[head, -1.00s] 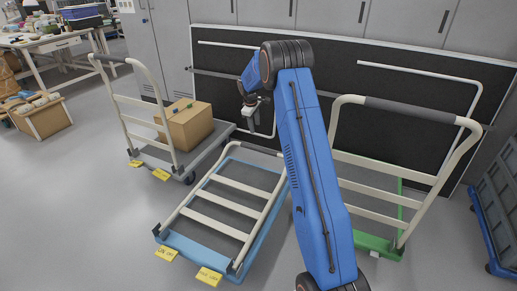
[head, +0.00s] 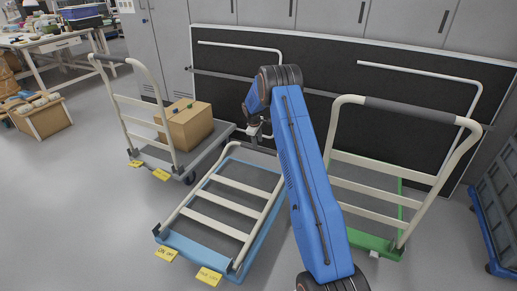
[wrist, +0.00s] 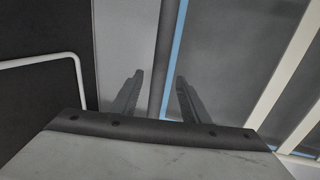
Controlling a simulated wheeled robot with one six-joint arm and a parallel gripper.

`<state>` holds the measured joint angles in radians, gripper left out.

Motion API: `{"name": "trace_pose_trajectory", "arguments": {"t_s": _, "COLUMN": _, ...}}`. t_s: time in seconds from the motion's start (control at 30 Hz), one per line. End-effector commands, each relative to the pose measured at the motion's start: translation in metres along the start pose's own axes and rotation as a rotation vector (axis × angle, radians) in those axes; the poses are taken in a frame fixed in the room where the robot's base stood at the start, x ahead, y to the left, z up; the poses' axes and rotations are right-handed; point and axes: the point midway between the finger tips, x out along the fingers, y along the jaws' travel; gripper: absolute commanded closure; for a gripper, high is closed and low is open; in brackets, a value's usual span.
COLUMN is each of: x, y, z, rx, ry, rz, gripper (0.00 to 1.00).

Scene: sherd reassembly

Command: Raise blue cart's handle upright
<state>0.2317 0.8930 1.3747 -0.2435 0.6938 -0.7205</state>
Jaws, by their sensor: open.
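The blue cart (head: 195,249) stands mid-floor in the head view. Its cream handle (head: 242,186) is folded down flat over the grey deck, with the crossbar end pointing to the back. My gripper (head: 256,143) hangs near that far end, and my arm hides part of the crossbar and the cart's right side.
A cart with an upright handle and a cardboard box (head: 188,126) stands at the left. A green cart (head: 375,244) with an upright handle stands at the right. Black panels and grey cabinets close off the back. Floor at the front left is clear.

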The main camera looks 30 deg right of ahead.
Motion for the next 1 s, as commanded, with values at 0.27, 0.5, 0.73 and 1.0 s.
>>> {"name": "trace_pose_trajectory", "arguments": {"t_s": 0.27, "x": 0.040, "y": 0.000, "z": 0.000, "rx": 0.000, "ry": 0.000, "rz": 0.000, "gripper": 0.58}}
{"name": "trace_pose_trajectory", "arguments": {"t_s": 0.5, "x": 0.052, "y": 0.000, "z": 0.000, "rx": 0.000, "ry": 0.001, "rz": 0.001, "gripper": 0.58}}
{"name": "trace_pose_trajectory", "arguments": {"t_s": 0.73, "x": 0.052, "y": 0.000, "z": 0.000, "rx": 0.000, "ry": 0.001, "rz": 0.001, "gripper": 0.58}}
{"name": "trace_pose_trajectory", "arguments": {"t_s": 1.0, "x": 0.052, "y": 0.000, "z": 0.000, "rx": 0.000, "ry": 0.001, "rz": 0.001, "gripper": 1.00}}
